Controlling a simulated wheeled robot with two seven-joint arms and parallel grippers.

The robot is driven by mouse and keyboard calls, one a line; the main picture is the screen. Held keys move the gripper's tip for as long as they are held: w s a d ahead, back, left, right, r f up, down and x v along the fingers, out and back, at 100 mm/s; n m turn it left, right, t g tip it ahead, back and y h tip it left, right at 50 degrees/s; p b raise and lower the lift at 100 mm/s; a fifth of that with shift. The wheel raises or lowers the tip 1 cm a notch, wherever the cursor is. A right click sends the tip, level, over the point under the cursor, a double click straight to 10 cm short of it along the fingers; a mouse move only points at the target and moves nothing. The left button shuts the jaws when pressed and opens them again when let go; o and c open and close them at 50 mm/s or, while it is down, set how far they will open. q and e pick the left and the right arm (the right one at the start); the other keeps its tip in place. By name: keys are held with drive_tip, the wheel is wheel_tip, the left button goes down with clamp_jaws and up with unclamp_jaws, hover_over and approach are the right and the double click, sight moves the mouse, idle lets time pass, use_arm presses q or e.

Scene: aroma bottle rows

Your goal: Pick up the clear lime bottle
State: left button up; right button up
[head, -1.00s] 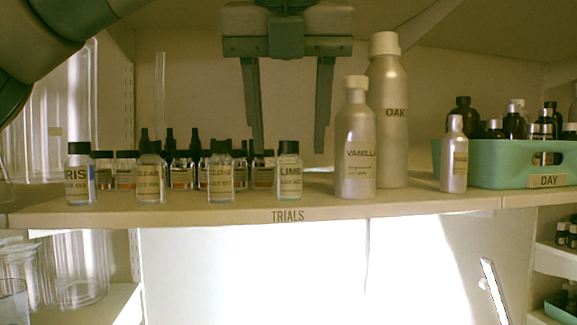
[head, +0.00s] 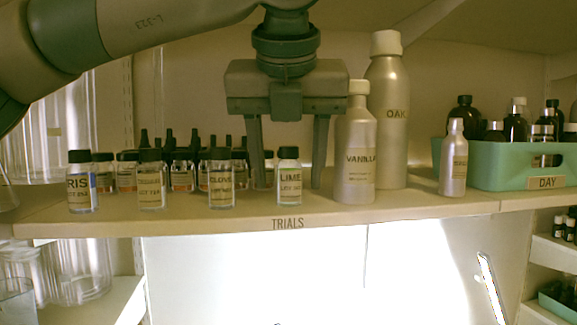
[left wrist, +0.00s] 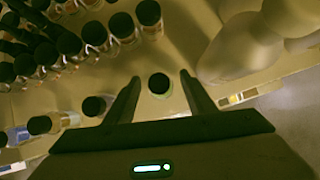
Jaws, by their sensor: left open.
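The clear lime bottle (head: 288,180) stands upright near the front edge of the shelf, with a dark cap and a "LIME" label. My left gripper (head: 287,183) is open and lowered at the bottle, one finger to each side of it in the head view. In the left wrist view the bottle's dark cap (left wrist: 159,84) shows between the two spread fingertips (left wrist: 161,77), with a gap on each side. The fingers are not closed on it. My right gripper is not in view.
The clove bottle (head: 221,178) stands just left of the lime bottle. The tall vanilla bottle (head: 355,150) stands close on the right, with the oak bottle (head: 387,120) behind it. Dark-capped bottles fill the back left. A teal bin (head: 490,172) is at right.

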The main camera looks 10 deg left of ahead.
use_arm(q)
drive_tip(key=shift+w+f, duration=0.1)
drive_tip(key=shift+f, duration=0.05)
idle(0.3)
drive_tip(key=c, duration=1.2)
drive_tip(key=shift+o, duration=0.2)
drive_tip(key=shift+r, duration=0.2)
